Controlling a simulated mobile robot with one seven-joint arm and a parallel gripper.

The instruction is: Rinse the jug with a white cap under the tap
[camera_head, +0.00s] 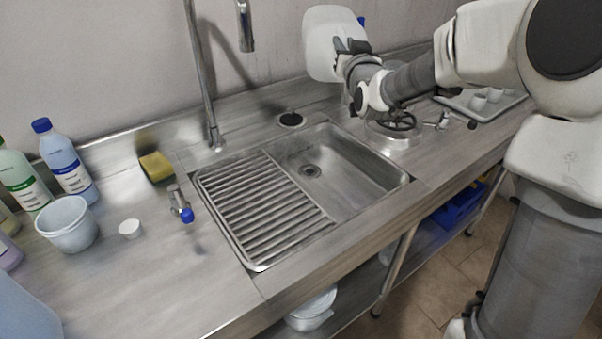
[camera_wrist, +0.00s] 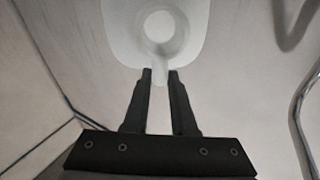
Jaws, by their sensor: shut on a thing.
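My gripper (camera_head: 352,47) is shut on the white jug (camera_head: 322,40) and holds it in the air above the back right of the sink. The wrist view shows the jug (camera_wrist: 115,35) beyond the fingertips (camera_wrist: 160,74), with a pale round neck or opening facing the camera. A small white cap (camera_head: 130,228) lies on the counter at left, apart from the jug. The tap spout (camera_head: 245,30) hangs left of the jug, on a tall pipe (camera_head: 201,80). A small blue-ended valve (camera_head: 181,206) stands left of the sink. I cannot see water flowing.
The steel sink (camera_head: 395,181) has a ribbed drainboard (camera_head: 265,210) on its left and an empty basin. A yellow sponge (camera_head: 156,167), white tub (camera_head: 68,224) and several bottles stand at left. A burner (camera_head: 397,124) and tray (camera_head: 480,103) are at right.

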